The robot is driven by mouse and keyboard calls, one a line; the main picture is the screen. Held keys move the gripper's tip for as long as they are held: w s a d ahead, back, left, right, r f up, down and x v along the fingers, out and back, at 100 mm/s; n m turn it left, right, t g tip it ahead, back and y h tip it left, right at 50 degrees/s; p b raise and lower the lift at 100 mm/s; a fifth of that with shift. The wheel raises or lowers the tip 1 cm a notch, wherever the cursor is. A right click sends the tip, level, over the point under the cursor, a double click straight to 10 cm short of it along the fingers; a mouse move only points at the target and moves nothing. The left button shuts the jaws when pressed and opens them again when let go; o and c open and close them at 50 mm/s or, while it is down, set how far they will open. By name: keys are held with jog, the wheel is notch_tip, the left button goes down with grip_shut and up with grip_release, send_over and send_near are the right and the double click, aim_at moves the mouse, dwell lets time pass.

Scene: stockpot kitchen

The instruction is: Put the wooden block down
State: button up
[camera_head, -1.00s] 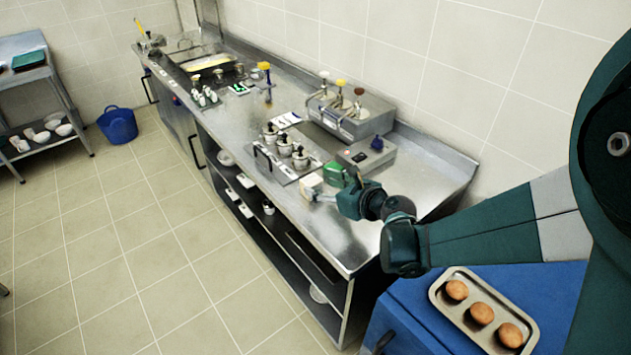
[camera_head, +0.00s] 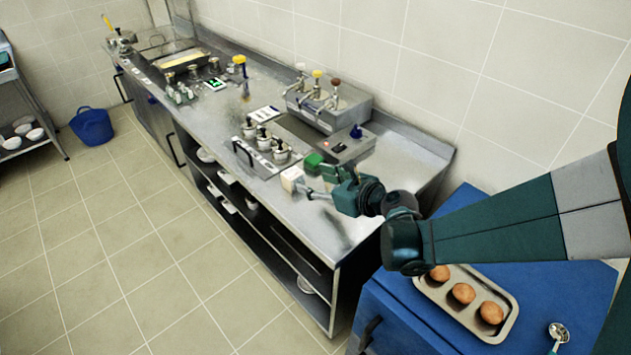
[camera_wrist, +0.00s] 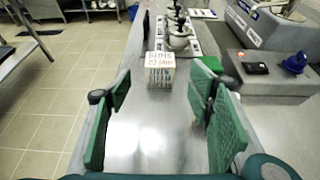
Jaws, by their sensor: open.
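The wooden block (camera_head: 291,179) is a small pale cube standing on the steel counter (camera_head: 345,228), near its front edge. In the wrist view the block (camera_wrist: 160,72) shows dark and reddish lettering and stands upright just ahead of my fingertips. My gripper (camera_wrist: 160,105) is open, with one green-padded finger on each side and bare counter between them. No finger appears to touch the block. In the head view my gripper (camera_head: 312,176) is low over the counter, just right of the block.
Several metal-lidded pots (camera_head: 264,142) stand in a row behind the block. A grey box with a blue knob (camera_head: 345,146) and a pump dispenser (camera_head: 328,108) are to the right. A tray of buns (camera_head: 465,300) rests on a blue cabinet. Counter in front of the block is clear.

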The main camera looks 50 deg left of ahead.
jog(key=shift+w+d, duration=0.1)
dwell(0.6)
jog(key=w+d+r+n+t+h, duration=0.2)
jog(key=w+d+r+n, duration=0.15)
jog(key=d, duration=0.85)
jog(key=w+d+r+n+t+h, duration=0.1)
jog(key=w+d+r+n+t, duration=0.2)
jog(key=d, duration=0.9)
jog(key=w+d+r+n+h, duration=0.2)
jog(key=w+d+r, duration=0.25)
jog(key=d, duration=0.75)
jog(key=s+d+n+h, duration=0.2)
jog(key=s+d+n, duration=0.1)
jog(key=d, duration=0.9)
jog(key=s+d+n+t+h, duration=0.1)
jog(key=s+d+n+h, duration=0.2)
jog(key=d, duration=1)
jog(key=s+d+n+t+h, duration=0.1)
jog(key=s+d+n+h, duration=0.2)
jog(key=s+d, duration=0.4)
jog(key=d, duration=0.6)
jog(key=shift+s+d, duration=0.15)
jog(key=shift+s, duration=0.05)
